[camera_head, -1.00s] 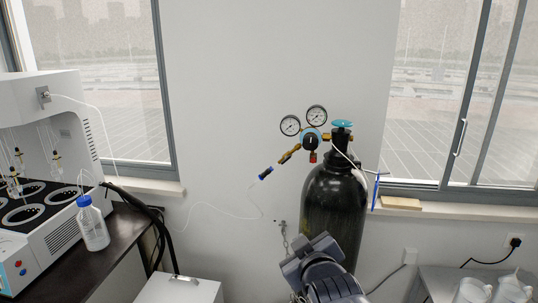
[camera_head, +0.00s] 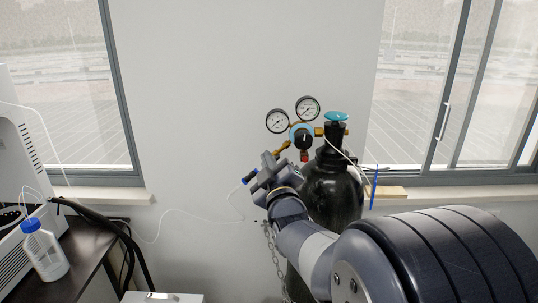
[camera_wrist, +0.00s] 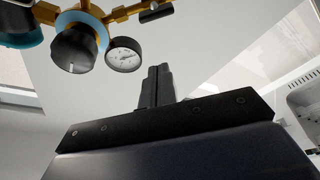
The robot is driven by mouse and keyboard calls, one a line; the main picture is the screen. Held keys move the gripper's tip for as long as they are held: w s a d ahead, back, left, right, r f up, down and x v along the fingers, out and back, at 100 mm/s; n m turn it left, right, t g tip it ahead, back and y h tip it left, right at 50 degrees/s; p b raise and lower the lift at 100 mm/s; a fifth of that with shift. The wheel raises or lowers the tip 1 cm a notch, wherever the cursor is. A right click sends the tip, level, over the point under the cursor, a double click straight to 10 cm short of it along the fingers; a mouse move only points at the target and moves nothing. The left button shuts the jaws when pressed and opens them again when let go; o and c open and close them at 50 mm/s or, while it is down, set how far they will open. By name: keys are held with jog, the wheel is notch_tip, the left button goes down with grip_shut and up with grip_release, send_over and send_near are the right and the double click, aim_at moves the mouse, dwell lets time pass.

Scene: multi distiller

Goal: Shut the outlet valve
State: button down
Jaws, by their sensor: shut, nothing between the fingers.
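A black gas cylinder (camera_head: 331,188) with a teal top handwheel (camera_head: 336,116) stands against the wall. Its brass regulator has a black knob (camera_head: 303,137) in a blue ring and two round gauges (camera_head: 292,115). My gripper (camera_head: 267,160) is shut and empty, over the outlet in the head view; contact cannot be told. In the wrist view the shut fingers (camera_wrist: 157,86) are apart from the knob (camera_wrist: 75,48) and gauge (camera_wrist: 124,55).
A thin clear tube (camera_head: 190,214) runs left from the outlet along the wall. A blue-capped bottle (camera_head: 46,253) stands on the dark bench at left. A chain (camera_head: 274,250) hangs by the cylinder. The wall above the gauges is clear.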

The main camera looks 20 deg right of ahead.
jog(key=w+d+p, duration=0.1)
jog(key=w+d+f+p, duration=0.1)
jog(key=w+d+p, duration=0.1)
jog(key=shift+w+d+f, duration=0.15)
jog(key=shift+f, duration=0.25)
